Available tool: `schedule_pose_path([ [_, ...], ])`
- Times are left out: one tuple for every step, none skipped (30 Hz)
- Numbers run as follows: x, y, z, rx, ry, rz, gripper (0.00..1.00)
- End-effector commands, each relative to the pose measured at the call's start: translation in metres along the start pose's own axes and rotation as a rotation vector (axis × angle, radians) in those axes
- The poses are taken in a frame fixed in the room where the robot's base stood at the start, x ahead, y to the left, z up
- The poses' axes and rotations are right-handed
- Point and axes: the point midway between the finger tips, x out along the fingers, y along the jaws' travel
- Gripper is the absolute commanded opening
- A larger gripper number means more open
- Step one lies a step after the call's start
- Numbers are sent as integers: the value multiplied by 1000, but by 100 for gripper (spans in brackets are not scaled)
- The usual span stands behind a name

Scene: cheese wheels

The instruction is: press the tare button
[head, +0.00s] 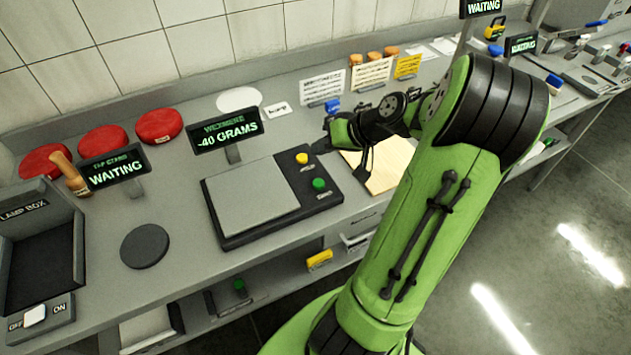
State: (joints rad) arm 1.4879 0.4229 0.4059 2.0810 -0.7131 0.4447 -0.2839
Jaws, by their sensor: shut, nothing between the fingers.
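The scale (262,203) is a dark base with a grey weighing plate on the bench. Its display (226,131) reads -40 GRAMS. On the scale's right strip are a yellow button (302,158) and a green button (319,184). Their small labels are too blurred to read, so I cannot tell which is tare. My gripper (319,147) is shut and empty. It appears just right of the yellow button and above the green one; its height over the scale is hard to tell. The weighing plate is bare.
Three red cheese wheels (159,126) lie at the back left, near a wooden-handled stamp (70,174) and a WAITING display (115,168). A dark disc (145,246) lies left of the scale. A lamp box (40,265) stands far left. A wooden board (378,176) lies under my arm.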

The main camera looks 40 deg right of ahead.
Motion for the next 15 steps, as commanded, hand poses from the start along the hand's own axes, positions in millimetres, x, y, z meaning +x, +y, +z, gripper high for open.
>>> schedule_pose_path([
  [5, 4, 4, 2, 0, 0, 0],
  [7, 6, 6, 2, 0, 0, 0],
  [11, 8, 8, 2, 0, 1, 0],
  [14, 10, 10, 2, 0, 0, 0],
  [17, 13, 13, 2, 0, 0, 0],
  [21, 16, 16, 2, 0, 0, 0],
  [25, 18, 18, 2, 0, 0, 0],
  [28, 21, 21, 2, 0, 0, 0],
  [32, 24, 24, 2, 0, 0, 0],
  [36, 26, 27, 3, 0, 0, 0],
  [39, 29, 29, 2, -1, 0, 0],
  [43, 32, 32, 2, -1, 0, 0],
  [46, 34, 34, 2, -1, 0, 0],
  [49, 36, 36, 2, -1, 0, 0],
  [53, 38, 39, 2, -2, 0, 0],
])
